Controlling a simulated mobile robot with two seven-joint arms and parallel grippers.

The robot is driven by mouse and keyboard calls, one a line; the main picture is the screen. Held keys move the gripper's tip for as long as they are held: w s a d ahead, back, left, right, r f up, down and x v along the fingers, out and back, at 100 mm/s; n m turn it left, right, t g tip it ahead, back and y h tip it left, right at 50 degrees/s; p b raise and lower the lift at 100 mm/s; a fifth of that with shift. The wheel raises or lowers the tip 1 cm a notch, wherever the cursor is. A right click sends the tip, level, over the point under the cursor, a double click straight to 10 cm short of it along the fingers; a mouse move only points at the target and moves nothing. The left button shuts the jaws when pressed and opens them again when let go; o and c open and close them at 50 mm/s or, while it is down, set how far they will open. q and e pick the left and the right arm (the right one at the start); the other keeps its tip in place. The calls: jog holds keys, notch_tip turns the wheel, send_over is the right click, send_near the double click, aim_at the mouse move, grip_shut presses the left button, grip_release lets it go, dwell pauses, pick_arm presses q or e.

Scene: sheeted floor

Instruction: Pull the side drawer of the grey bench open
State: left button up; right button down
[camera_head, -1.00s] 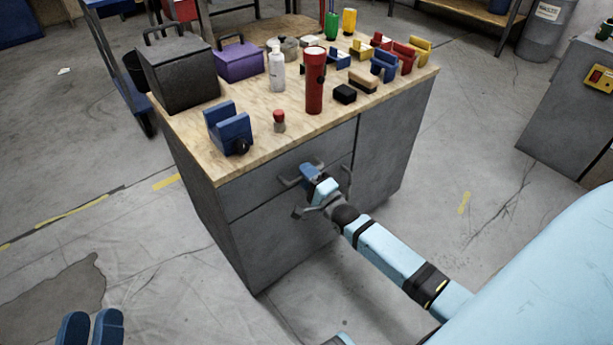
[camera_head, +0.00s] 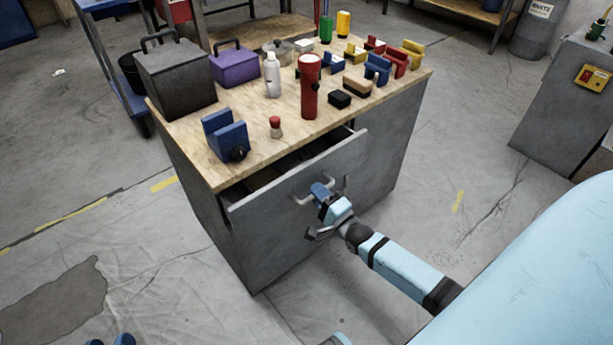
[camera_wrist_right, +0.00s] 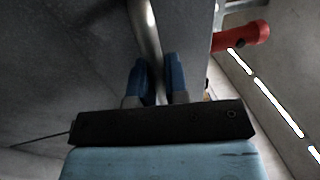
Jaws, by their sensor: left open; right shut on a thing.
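The grey bench (camera_head: 185,195) has a wooden top and a side drawer (camera_head: 285,198) that stands part way out, with a dark gap showing behind its front. My right gripper (camera_head: 320,190) is at the drawer's front, shut on its metal handle (camera_head: 302,198). In the right wrist view the blue fingers (camera_wrist_right: 158,80) sit on both sides of the handle bar (camera_wrist_right: 148,35). My left gripper (camera_head: 110,341) shows only as blue fingertips at the bottom edge, apart from each other and away from the bench. The drawer's contents are mostly hidden.
The bench top holds a blue vise (camera_head: 226,138), a red flashlight (camera_head: 310,88), a dark toolbox (camera_head: 176,80), a purple box (camera_head: 235,67) and several small parts. A grey cabinet (camera_head: 565,105) stands at the right. The floor in front of the bench is clear.

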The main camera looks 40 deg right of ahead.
pick_arm(q)
jog(key=s+a+f+g+y+p, duration=0.2)
jog(key=a+f+g+y+p, duration=0.1)
jog(key=f+p, duration=0.3)
jog(key=shift+s+a+g+p, duration=0.3)
jog(key=shift+a+g+p, duration=0.2)
jog(key=shift+p, duration=0.1)
pick_arm(e)
jog(key=r+v, duration=0.2)
jog(key=v, duration=0.9)
jog(key=s+r+v, duration=0.1)
jog(key=r+v, duration=0.1)
jog(key=v, duration=0.9)
jog(key=shift+s+d, duration=0.2)
jog(key=shift+s, duration=0.1)
pick_arm(q)
jog(key=shift+f, duration=0.15)
pick_arm(e)
jog(key=shift+r, duration=0.15)
jog(key=c, duration=1.1)
grip_release()
jog(key=shift+c, duration=0.2)
